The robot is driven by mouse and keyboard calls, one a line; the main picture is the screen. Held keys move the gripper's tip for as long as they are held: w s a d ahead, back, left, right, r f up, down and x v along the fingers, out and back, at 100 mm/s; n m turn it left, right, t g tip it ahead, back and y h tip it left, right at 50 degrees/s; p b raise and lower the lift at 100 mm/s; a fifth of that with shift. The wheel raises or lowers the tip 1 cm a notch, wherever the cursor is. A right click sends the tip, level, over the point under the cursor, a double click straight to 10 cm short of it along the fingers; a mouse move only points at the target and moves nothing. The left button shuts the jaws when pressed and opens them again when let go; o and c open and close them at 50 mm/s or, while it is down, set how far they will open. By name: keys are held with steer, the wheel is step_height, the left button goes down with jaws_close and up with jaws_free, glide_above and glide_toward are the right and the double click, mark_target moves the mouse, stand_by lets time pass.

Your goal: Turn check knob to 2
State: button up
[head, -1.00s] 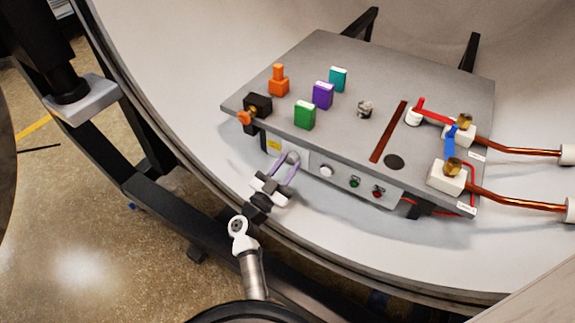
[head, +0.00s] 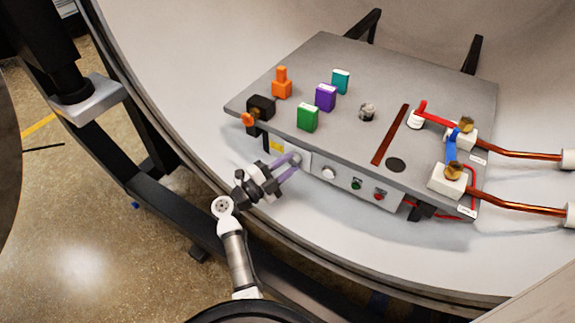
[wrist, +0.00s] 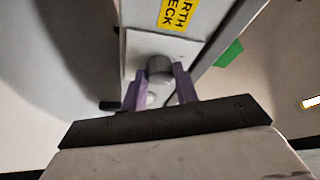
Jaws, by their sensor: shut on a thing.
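The check knob (wrist: 160,68) is a grey round knob on the front panel of the grey box, below a yellow label ending in "CK" (wrist: 178,12) in the wrist view. My gripper (wrist: 160,88) has its two purple fingers on either side of the knob and is shut on it. In the head view my gripper (head: 292,163) reaches the left end of the front panel (head: 318,168). The fingertips partly hide the knob there, and its setting cannot be read.
A white knob (head: 329,172), a green button (head: 356,183) and a red button (head: 379,194) sit further right on the panel. Coloured blocks, including a green one (head: 308,117), stand on the box top (head: 345,140). Copper pipes (head: 520,150) run off right.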

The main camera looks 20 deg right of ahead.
steer(key=shift+m, duration=0.7)
steer(key=shift+g, duration=0.3)
steer(key=o, duration=1)
steer(key=shift+c, duration=0.2)
steer(key=shift+a, duration=0.1)
steer(key=b+v, duration=0.3)
steer(key=v, duration=1)
steer(key=shift+a+r, duration=0.2)
steer(key=shift+a, duration=0.15)
steer(key=shift+s, duration=0.1)
